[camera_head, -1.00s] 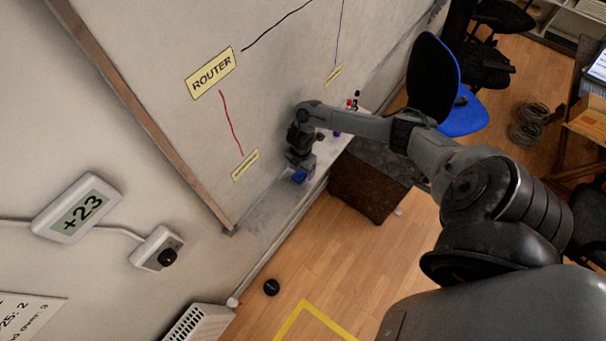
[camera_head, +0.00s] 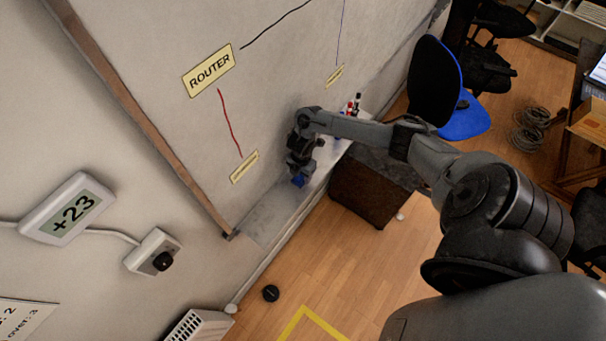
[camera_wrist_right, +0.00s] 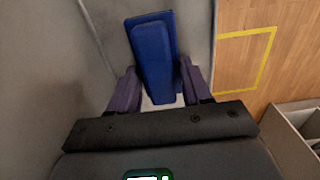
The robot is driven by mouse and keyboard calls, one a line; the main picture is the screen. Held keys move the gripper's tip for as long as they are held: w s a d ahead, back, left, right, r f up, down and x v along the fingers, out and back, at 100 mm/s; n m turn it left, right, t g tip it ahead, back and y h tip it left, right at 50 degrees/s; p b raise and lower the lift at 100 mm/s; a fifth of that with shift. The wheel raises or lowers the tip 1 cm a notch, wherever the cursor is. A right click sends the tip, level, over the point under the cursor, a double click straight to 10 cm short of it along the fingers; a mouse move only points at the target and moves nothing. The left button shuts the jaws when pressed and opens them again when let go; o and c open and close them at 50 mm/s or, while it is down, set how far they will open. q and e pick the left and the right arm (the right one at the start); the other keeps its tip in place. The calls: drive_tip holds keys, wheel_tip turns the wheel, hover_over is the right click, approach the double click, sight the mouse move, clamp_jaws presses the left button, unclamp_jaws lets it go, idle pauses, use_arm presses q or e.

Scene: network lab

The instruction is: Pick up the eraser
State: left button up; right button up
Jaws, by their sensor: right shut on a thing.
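The blue eraser (camera_wrist_right: 152,55) is between the two fingers of my right gripper (camera_wrist_right: 155,88) in the right wrist view. The fingers press on its two sides, so the gripper is shut on it. In the head view the eraser (camera_head: 298,181) shows as a small blue patch below my right gripper (camera_head: 299,172), over the whiteboard's ledge (camera_head: 270,215). I cannot tell whether it touches the ledge. My left gripper is in no view.
The whiteboard (camera_head: 150,60) with a ROUTER label (camera_head: 209,71) rises behind the ledge. Several markers (camera_head: 352,104) stand farther along the ledge. A dark box (camera_head: 368,185) is on the floor beside it. A blue chair (camera_head: 462,120) stands at the upper right.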

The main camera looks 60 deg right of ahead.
drive_tip(key=shift+r, duration=0.85)
wheel_tip(320, 180, up, 3)
drive_tip(key=shift+f, duration=0.15)
drive_tip(key=s+d+r, duration=0.5)
drive_tip(key=s+r, duration=0.1)
drive_tip(key=s, duration=0.4)
drive_tip(key=shift+d+r, duration=0.25)
drive_tip(key=shift+d, duration=0.05)
drive_tip(key=shift+s, duration=0.1)
